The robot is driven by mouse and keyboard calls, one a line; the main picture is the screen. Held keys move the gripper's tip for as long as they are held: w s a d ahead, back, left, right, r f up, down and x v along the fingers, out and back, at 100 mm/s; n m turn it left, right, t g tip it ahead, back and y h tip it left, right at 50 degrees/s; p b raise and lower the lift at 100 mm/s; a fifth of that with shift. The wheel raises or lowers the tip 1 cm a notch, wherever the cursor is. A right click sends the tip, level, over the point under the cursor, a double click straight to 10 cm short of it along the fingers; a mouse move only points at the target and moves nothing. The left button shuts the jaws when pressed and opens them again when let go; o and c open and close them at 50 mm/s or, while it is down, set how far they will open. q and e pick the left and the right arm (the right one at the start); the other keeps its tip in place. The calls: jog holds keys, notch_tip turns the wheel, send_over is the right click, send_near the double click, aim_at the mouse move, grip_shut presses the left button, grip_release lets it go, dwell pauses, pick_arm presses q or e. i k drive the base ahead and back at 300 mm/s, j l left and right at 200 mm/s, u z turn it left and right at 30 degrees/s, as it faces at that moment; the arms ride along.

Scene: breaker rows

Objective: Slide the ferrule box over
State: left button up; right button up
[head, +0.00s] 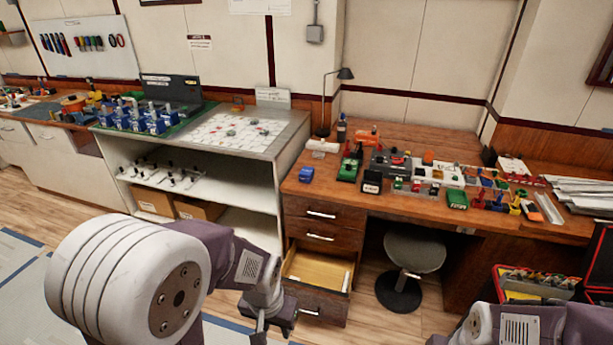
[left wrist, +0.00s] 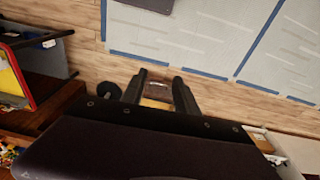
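I cannot tell for sure which item is the ferrule box. Small boxes stand on the wooden desk (head: 440,143): a blue one (head: 306,174), a black one with a white label (head: 371,183) and a green one (head: 457,199). My left gripper (head: 268,322) is low in front of the desk's drawers, well below and apart from these boxes. In the left wrist view its two dark fingers (left wrist: 159,90) stand apart. No held object is clear between them. Only a link of my right arm shows at the lower right of the head view; its gripper is out of frame.
An open drawer (head: 318,270) juts out beside my left gripper. A round stool (head: 414,252) stands under the desk. An open case with coloured contents (head: 535,284) is at the lower right. A white shelf unit (head: 215,190) stands left of the desk.

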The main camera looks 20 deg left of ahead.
aim_at(305, 175)
jog(key=i+j+z, duration=0.2)
jog(key=j+z, duration=0.25)
jog(key=j, duration=0.35)
jog(key=i+j+z, duration=0.1)
jog(key=j+z, duration=0.3)
jog(key=j, duration=0.4)
jog(key=j+z, duration=0.45)
jog(key=j, duration=0.4)
jog(key=k+j+z, duration=0.2)
jog(key=j+z, duration=0.2)
jog(key=j, duration=0.4)
jog(key=j+z, duration=0.4)
jog(key=j, duration=0.25)
jog(key=j+z, duration=0.35)
jog(key=j, duration=0.3)
